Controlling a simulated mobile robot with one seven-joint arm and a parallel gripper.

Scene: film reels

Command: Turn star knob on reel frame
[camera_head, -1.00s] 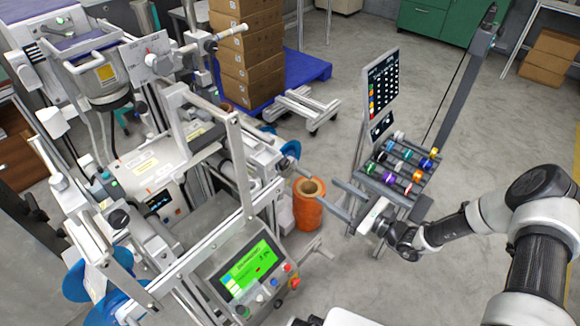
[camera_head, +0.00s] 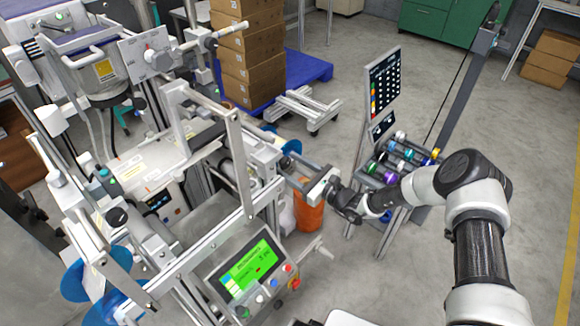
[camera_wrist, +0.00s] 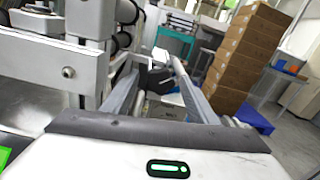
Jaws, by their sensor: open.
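The reel frame (camera_head: 232,165) is a light metal machine filling the left of the head view. In the wrist view a dark knob (camera_wrist: 153,77), which looks like the star knob, sits at the far end of the gap between my fingers. My gripper (camera_head: 289,168) points left at the right side of the frame. Its two long grey fingers are apart, and it also shows in the wrist view (camera_wrist: 157,64). The fingers appear to reach to either side of the knob; I cannot tell whether they touch it.
A green-lit control panel (camera_head: 249,270) is below my gripper. An orange cylinder (camera_head: 308,218) stands under it. A rack of coloured rolls (camera_head: 383,172) stands to the right behind my arm. Stacked cartons (camera_head: 251,65) are at the back. Open floor lies right.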

